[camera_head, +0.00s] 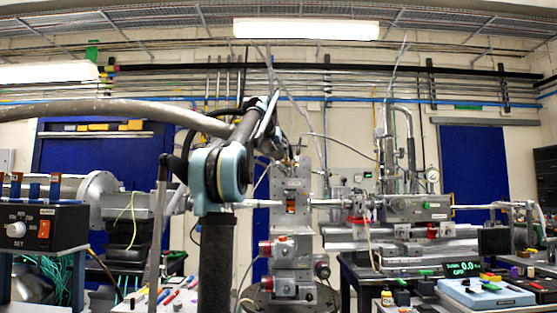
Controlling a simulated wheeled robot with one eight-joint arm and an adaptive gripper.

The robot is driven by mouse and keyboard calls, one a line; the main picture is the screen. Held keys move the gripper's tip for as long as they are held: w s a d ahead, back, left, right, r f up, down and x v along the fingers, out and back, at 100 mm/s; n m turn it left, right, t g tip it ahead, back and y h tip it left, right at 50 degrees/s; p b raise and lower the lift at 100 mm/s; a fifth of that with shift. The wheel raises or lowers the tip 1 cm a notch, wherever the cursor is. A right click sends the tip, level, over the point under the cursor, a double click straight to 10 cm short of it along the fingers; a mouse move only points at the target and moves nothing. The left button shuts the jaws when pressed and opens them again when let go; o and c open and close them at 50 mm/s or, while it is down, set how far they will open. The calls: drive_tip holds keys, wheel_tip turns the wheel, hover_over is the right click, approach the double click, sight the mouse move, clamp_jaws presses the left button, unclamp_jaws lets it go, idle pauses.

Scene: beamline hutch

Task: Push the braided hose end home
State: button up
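My arm rises in the middle left of the head view, with a dark column and a pale blue joint, and reaches away toward the central instrument stack. My gripper (283,150) seems to be at the far end of the arm, small and mostly hidden behind the arm links; its fingers cannot be made out. A thick grey hose (95,108) curves in from the left edge and passes toward the arm; I cannot tell whether it is the braided hose. No hose end or port for it can be clearly picked out.
The metal instrument stack (291,215) stands in the centre, with beam pipes at both sides. A black control box (42,226) is at the left. A blue-grey controller (485,293) sits on the right bench. Thin cables hang around the stack.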

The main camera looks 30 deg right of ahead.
drive_tip(key=shift+x, duration=2.6)
